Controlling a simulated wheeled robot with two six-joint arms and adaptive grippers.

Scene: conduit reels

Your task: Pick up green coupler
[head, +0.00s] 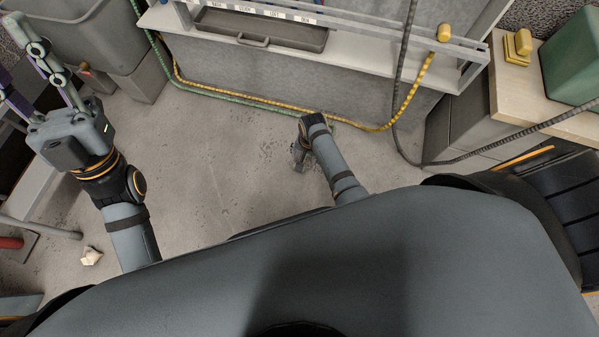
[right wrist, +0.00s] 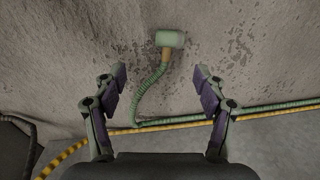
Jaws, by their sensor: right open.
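The green coupler (right wrist: 170,39) shows in the right wrist view as a short pale-green cylinder by a rough grey surface. A tan collar joins it to a curved green ribbed conduit (right wrist: 150,88). My right gripper (right wrist: 161,78) is open and empty, its two purple-padded fingers apart. The coupler lies beyond the fingertips, between their lines, and is not touched. In the head view my right gripper (head: 300,158) is low over the floor and mostly hidden by its wrist; I cannot make out the coupler there. My left gripper (head: 25,75) is at the upper left, fingers apart.
Green and yellow conduits (head: 270,101) run along the foot of the grey bench (head: 280,68). A dark conduit (head: 470,153) hangs at the right near a cabinet. A grey bin (head: 90,40) stands upper left. The middle floor is clear.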

